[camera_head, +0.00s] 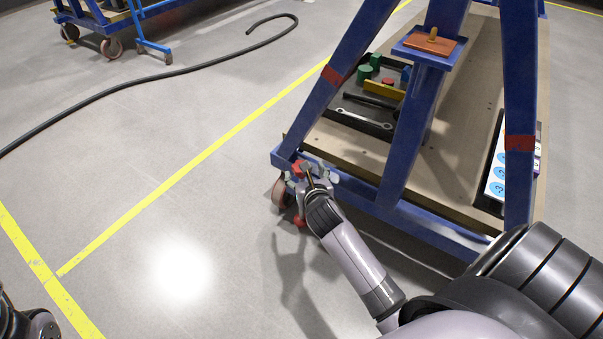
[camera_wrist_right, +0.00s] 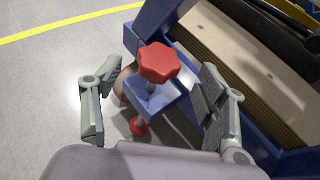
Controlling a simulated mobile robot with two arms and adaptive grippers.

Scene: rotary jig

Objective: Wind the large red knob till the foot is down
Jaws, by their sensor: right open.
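The large red knob (camera_wrist_right: 160,62) is a lobed handle on a threaded spindle at the corner of the blue frame. It also shows in the head view (camera_head: 298,168), partly covered by my gripper. A red foot (camera_wrist_right: 139,126) is at the spindle's lower end, below the blue bracket (camera_wrist_right: 158,101); it also shows in the head view (camera_head: 299,221). I cannot tell if it touches the floor. My right gripper (camera_wrist_right: 162,76) is open, with one finger on each side of the knob, apart from it. In the head view my right gripper (camera_head: 314,177) is at the frame corner.
A caster wheel (camera_head: 282,193) stands beside the foot. A black hose (camera_head: 150,78) lies on the floor. Floor left of the corner is clear.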

